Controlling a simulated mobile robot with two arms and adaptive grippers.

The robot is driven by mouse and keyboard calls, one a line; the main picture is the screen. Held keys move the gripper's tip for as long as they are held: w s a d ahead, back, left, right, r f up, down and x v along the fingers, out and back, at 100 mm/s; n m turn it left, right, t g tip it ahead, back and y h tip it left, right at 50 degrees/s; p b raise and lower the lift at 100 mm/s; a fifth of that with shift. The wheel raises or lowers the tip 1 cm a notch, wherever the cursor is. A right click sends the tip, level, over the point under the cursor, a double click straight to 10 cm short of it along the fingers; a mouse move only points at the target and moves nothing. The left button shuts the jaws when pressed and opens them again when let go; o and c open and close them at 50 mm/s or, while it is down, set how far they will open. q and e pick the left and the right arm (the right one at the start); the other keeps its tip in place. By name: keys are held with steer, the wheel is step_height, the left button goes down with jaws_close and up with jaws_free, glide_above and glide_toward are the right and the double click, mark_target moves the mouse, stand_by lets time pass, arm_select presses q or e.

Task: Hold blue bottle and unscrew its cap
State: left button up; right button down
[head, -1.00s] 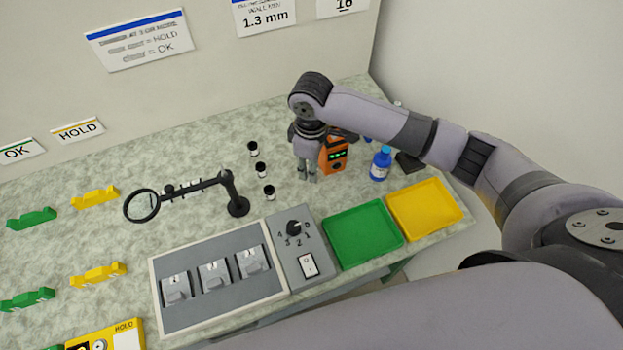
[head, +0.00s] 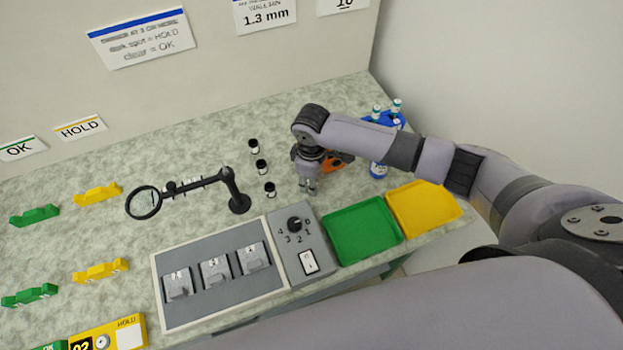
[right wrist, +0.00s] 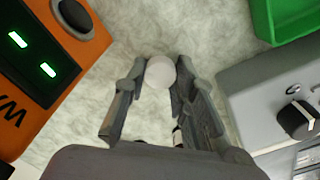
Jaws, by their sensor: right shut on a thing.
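The blue bottle (head: 379,170) with a white label stands on the bench behind the green tray, partly covered by my right arm. Its cap is hidden behind the arm in the head view. My right gripper (head: 308,188) points down over the bench, left of the bottle and apart from it. In the right wrist view, its fingers (right wrist: 158,85) are shut on a small white round thing (right wrist: 160,72). I cannot tell whether this is a cap. My left gripper is not in view.
An orange device (head: 333,164) sits close beside the right gripper. A green tray (head: 362,232) and yellow tray (head: 425,207) lie at the front right. A blue rack (head: 383,118) holds vials behind the arm. Several black-capped vials (head: 262,167) and a magnifier (head: 143,203) stand left.

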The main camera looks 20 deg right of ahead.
steer(key=c, duration=1.3)
jaws_free()
step_height(320, 180, up, 12)
steer(key=shift+r+b, duration=0.15)
steer(key=shift+b, duration=0.3)
